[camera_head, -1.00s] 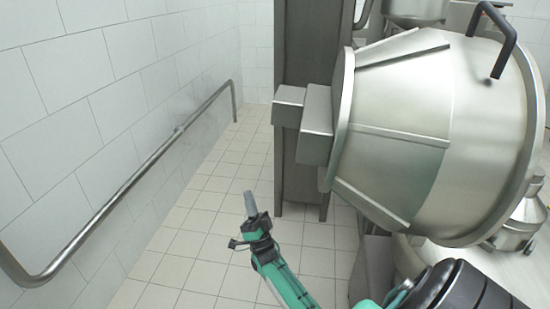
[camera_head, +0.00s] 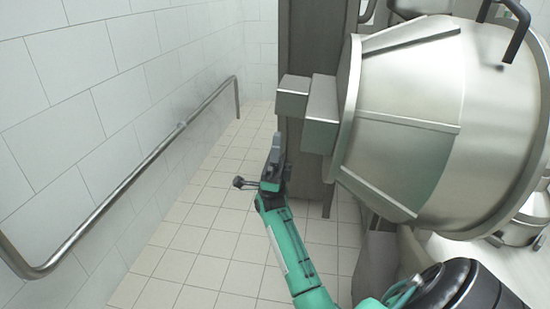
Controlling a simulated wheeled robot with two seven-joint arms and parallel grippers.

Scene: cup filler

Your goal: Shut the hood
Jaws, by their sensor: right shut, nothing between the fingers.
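The big steel hood (camera_head: 410,125) fills the right of the view, tilted on its side with its wide flange toward the left. A black bar handle (camera_head: 519,30) sits on its upper right part. My right gripper (camera_head: 276,144) is shut and empty, at the end of a green arm that comes in from the bottom right. It is left of the hood in the picture, close below the grey hinge blocks; I cannot tell whether it touches anything. My left gripper is not in view.
Two grey blocks (camera_head: 321,113) stick out left of the hood's flange, before a dark steel column (camera_head: 307,45). A metal rail (camera_head: 130,178) runs along the white tiled wall at left. The tiled floor (camera_head: 200,240) between them is clear.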

